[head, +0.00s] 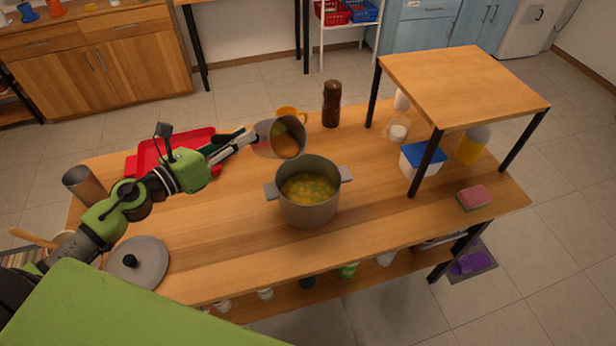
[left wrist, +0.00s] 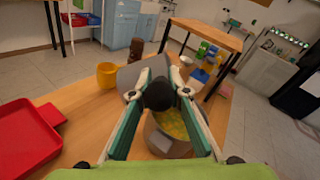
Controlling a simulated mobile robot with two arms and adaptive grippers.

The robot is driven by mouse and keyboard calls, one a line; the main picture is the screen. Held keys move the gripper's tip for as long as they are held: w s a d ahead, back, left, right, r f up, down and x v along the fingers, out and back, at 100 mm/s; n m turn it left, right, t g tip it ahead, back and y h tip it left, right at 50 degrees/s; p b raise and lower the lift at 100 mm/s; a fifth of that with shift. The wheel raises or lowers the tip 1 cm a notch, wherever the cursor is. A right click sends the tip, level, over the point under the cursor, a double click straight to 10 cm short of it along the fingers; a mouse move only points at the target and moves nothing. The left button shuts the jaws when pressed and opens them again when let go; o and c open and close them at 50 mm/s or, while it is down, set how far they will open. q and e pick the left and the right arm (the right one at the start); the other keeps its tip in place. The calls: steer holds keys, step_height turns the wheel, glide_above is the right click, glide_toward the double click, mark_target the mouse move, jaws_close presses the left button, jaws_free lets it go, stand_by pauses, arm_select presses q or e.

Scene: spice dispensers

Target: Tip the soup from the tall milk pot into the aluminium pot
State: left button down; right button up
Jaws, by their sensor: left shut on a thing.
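The tall milk pot (head: 264,146) is a grey metal pot, tipped on its side with its mouth toward the aluminium pot. Orange-brown soup shows inside its mouth. My left gripper (head: 250,136) is shut on the milk pot's handle and holds it above the table. In the left wrist view my left gripper (left wrist: 160,88) closes around a dark handle end that hides part of the milk pot (left wrist: 130,76). The aluminium pot (head: 308,214) stands upright below and right of the milk pot, with yellow-green soup inside. No falling stream is clear. My right gripper is not in view.
A red tray (head: 143,160), a grey lid (head: 150,250) and a metal cylinder (head: 86,186) are on the left. A yellow mug (head: 289,111) and brown mill (head: 332,104) stand behind. A raised shelf (head: 465,80) stands over a blue-lidded box (head: 421,160) on the right.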

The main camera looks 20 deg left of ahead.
arm_select(q)
steer(key=shift+s+d+r+m, duration=0.1)
steer(key=shift+s+d+m, duration=0.05)
steer(key=shift+d+m, duration=0.15)
steer(key=shift+s+d+f+m, duration=0.1)
steer(key=shift+d+f+m, duration=0.1)
steer(key=shift+d+m, duration=0.2)
stand_by(0.5)
steer(key=shift+s+d+r+m+p, duration=0.25)
steer(key=shift+d+m+p, duration=0.15)
steer(key=shift+m+p, duration=0.1)
steer(key=shift+s+d+r+m+p, duration=0.15)
steer(key=shift+d+r+m+p, duration=0.05)
steer(key=shift+d+m+p, duration=0.25)
stand_by(0.5)
steer(key=shift+s+d+f, duration=0.1)
steer(key=shift+d, duration=0.1)
steer(key=shift+s+d+f+p, duration=0.1)
steer(key=shift+d+p, duration=0.1)
steer(key=shift+p, duration=0.1)
steer(key=shift+s+d+m, duration=0.1)
steer(key=shift+d+m, duration=0.2)
steer(key=shift+m, duration=0.05)
steer(key=shift+s+d+f+p, duration=0.1)
steer(key=shift+d+f+p, duration=0.05)
steer(key=shift+d+p, duration=0.15)
steer(key=shift+s+d+f+m+t+y, duration=0.15)
steer(key=shift+d+m+t+y, duration=0.15)
steer(key=shift+d, duration=0.1)
